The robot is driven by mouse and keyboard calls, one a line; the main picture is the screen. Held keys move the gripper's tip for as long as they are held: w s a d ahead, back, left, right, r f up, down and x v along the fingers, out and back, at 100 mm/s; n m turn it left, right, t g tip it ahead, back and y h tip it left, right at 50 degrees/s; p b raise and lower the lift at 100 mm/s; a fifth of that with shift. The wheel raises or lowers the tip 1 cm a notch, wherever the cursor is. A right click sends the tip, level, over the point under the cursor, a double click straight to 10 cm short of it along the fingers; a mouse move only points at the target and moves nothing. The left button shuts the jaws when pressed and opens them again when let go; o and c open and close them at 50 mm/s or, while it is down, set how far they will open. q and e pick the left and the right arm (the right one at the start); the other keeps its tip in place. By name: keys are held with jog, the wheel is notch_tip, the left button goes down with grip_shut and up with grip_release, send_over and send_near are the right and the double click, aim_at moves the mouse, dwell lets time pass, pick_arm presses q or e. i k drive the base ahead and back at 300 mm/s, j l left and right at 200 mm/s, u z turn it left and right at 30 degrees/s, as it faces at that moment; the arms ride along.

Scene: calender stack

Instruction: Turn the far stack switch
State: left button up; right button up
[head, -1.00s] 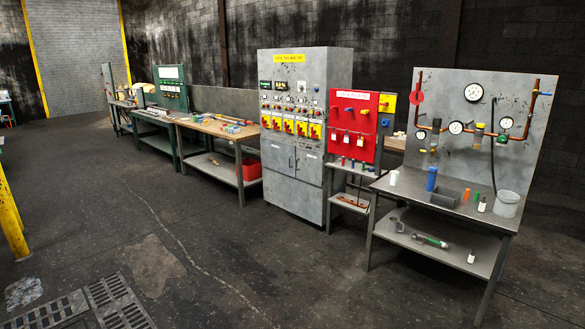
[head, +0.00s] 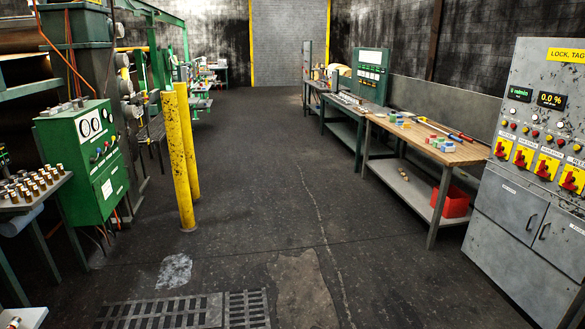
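A grey cabinet (head: 508,205) stands at the right edge of the head view, partly cut off. It has a yellow sign reading "LOCK, TAG", two small displays, and a row of several red-on-yellow rotary switches. The leftmost switch (head: 500,147) and the one beside it (head: 522,156) show clearly; another switch (head: 571,179) is near the picture's right edge. The labels above the switches are too small to read, so I cannot tell which is the far stack switch. Neither of my grippers is in view.
A wooden-topped bench (head: 400,130) with a red bin (head: 453,203) stands left of the cabinet. Yellow posts (head: 184,160) and a green control box (head: 88,150) beside machinery are at left. A floor grate (head: 160,310) lies in front. The middle aisle is clear.

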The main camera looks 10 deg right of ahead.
aim_at(518, 162)
jog(key=i+l+z, duration=0.25)
jog(key=i, duration=0.3)
jog(key=i+j+z, duration=0.1)
jog(key=i+z, duration=0.15)
jog(key=i, duration=0.3)
jog(key=i+j+z, duration=0.1)
jog(key=i+z, duration=0.15)
jog(key=i, duration=0.3)
jog(key=i+j+z, duration=0.25)
jog(key=i, duration=0.3)
jog(key=i+j+z, duration=0.25)
jog(key=i, duration=0.25)
